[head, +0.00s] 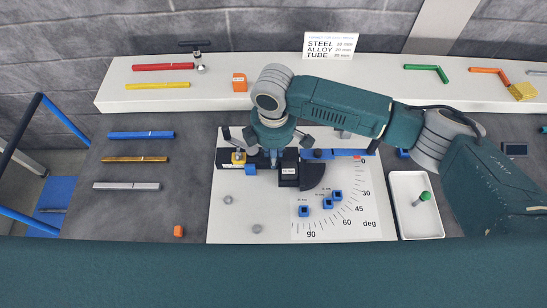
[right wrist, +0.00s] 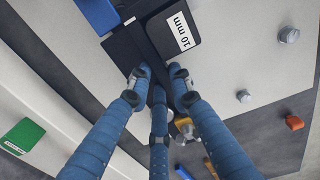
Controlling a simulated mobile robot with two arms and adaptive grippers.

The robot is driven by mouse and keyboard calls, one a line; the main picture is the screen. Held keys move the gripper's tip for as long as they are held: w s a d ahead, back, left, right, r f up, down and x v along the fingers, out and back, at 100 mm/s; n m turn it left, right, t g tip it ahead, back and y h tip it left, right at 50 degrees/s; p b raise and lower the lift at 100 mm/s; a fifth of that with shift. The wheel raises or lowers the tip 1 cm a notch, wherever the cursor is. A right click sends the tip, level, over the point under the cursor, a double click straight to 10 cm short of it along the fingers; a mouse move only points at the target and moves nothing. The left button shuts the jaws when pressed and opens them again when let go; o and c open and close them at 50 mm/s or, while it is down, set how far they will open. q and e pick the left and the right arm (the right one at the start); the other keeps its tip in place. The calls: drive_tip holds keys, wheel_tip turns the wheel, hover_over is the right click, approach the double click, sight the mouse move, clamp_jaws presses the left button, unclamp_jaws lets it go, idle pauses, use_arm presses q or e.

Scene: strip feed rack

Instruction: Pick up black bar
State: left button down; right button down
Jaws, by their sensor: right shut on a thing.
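My right gripper (head: 273,157) reaches down onto the black fixture in the middle of the white board. In the right wrist view its blue fingers (right wrist: 159,72) are closed around a dark strip, which appears to be the black bar (right wrist: 157,84). The bar lies beside the black block labelled 10 mm (right wrist: 180,30); whether it touches the block cannot be told. In the head view my gripper hides most of the bar. The labelled block (head: 289,172) shows just right of the gripper. My left gripper is not in view.
A blue bar (head: 335,153) extends right from the fixture. Small blue blocks (head: 304,211) lie by the angle scale. A white tray (head: 395,228) with a green-ended piece stands right. Coloured bars (head: 141,135) lie left. A pale shelf (head: 210,100) runs behind; my right arm crosses it.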

drive_tip(key=shift+r, duration=0.1)
wheel_tip(320, 180, up, 20)
drive_tip(key=b, duration=0.4)
